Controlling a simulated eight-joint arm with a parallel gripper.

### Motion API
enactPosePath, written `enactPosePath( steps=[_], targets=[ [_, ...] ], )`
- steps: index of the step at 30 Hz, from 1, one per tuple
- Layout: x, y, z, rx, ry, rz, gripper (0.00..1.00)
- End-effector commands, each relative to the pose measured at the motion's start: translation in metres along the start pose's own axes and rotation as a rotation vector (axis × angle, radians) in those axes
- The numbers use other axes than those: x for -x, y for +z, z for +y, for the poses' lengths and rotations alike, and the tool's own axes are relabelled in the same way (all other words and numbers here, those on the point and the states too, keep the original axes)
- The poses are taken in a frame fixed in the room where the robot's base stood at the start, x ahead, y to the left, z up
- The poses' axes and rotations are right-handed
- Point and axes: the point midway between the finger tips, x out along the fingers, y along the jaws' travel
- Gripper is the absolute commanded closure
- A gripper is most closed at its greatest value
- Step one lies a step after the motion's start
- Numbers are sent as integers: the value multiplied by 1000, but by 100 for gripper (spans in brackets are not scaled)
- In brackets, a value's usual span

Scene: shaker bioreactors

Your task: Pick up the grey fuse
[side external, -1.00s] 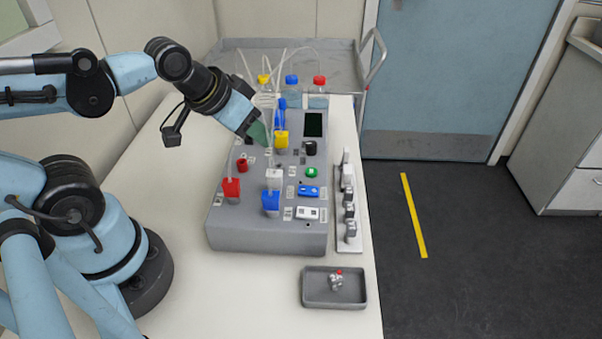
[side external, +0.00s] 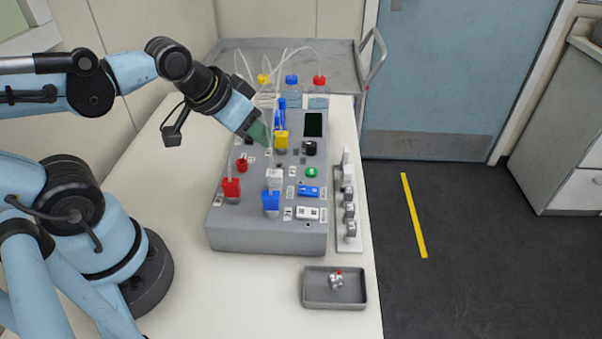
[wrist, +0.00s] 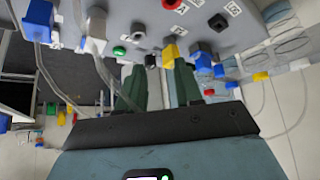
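My gripper (side external: 267,141) hangs over the left middle of the grey device panel (side external: 228,239), beside the yellow connector (side external: 281,141). In the wrist view its two green fingers (wrist: 157,88) stand apart with nothing clearly held between them. The yellow connector (wrist: 170,56) and a small dark cylinder (wrist: 150,62) show just beyond the fingertips. I cannot tell for sure which piece is the grey fuse.
A black knob (side external: 310,149) and green button (side external: 312,173) sit at right.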

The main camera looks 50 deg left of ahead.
Motion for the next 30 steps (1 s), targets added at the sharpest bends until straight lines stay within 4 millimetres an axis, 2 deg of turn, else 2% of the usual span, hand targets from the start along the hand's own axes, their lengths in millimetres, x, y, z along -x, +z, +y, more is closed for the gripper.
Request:
enactPosePath(
  steps=[5,16,21,26,30],
  targets=[
    [-2,-12,13,-91,43,-41,65],
    [-26,-51,77,-529,283,-185,65],
    [-35,-57,96,-650,359,-209,65],
    [-42,-58,102,-688,383,-215,65],
    [-56,-52,107,-689,383,-215,65]
  ],
)
